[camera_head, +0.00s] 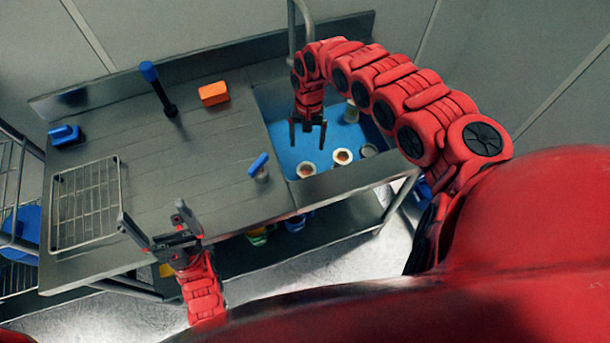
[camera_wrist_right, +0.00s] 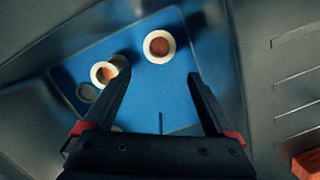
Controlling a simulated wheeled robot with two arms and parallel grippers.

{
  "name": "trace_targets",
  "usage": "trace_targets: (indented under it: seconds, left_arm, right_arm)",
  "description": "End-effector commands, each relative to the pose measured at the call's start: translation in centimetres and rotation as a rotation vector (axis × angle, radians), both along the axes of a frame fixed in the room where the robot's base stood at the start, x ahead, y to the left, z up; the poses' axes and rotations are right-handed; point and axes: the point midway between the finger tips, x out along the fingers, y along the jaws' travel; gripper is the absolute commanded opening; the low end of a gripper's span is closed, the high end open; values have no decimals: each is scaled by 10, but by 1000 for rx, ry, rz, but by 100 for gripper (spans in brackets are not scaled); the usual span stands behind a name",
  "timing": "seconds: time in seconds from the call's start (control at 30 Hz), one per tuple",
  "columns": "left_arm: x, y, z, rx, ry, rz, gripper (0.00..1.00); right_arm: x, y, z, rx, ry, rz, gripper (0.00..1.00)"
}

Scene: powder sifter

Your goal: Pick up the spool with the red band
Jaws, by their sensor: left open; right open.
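Two white-rimmed round pieces with reddish centres, which look like spools, stand in the blue-floored sink in the head view: a left one (camera_head: 306,170) and a right one (camera_head: 343,157). The right wrist view shows a spool with a dark red centre (camera_wrist_right: 158,46) and one with an orange centre (camera_wrist_right: 103,73), partly behind a finger. I cannot make out a red band on either. My right gripper (camera_head: 308,147) is open and empty over the sink, pointing down, apart from the spools. My left gripper (camera_head: 151,210) is open and empty over the counter's front edge.
A grey round piece (camera_head: 369,150) and a pale cylinder (camera_head: 350,112) are also in the sink (camera_head: 283,101). The counter holds a wire rack (camera_head: 87,203), a blue-topped post (camera_head: 150,73), an orange block (camera_head: 213,93) and a blue-handled tool (camera_head: 258,165). Its middle is clear.

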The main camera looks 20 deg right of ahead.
Motion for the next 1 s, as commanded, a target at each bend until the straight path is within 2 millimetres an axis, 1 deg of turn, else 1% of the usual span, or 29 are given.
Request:
trace_targets:
  seconds: [0.07, 0.2, 0.27, 0.37, 0.4, 0.53, 0.77, 0.93, 1.0]
  left_arm:
    - [0, 0, 5, 0, 0, 0, 100]
    - [0, 0, 9, 0, 0, 0, 100]
    - [0, 0, 10, 0, 0, 0, 100]
    - [0, 0, 11, 0, 0, 0, 100]
    - [0, 0, 11, 0, 0, 0, 100]
    - [0, 0, 12, 0, 0, 0, 100]
    - [0, 0, 10, 0, 0, 0, 100]
    - [0, 0, 7, 0, 0, 0, 100]
    - [0, 0, 0, 0, 0, 0, 100]
  right_arm:
    - [-6, 4, -16, 4, 10, 1, 90]
    - [-9, 6, -44, 6, 6, 2, 90]
    - [-9, 7, -54, 6, 3, 1, 90]
    - [-14, 8, -74, 5, 7, 1, 90]
    - [-12, 8, -79, 5, 2, 1, 90]
    - [-15, 8, -94, 4, 3, 0, 90]
    - [-15, 8, -107, 3, 1, 1, 90]
    - [-20, 10, -128, 0, 5, 0, 90]
    - [-21, 12, -142, 3, 3, 1, 90]
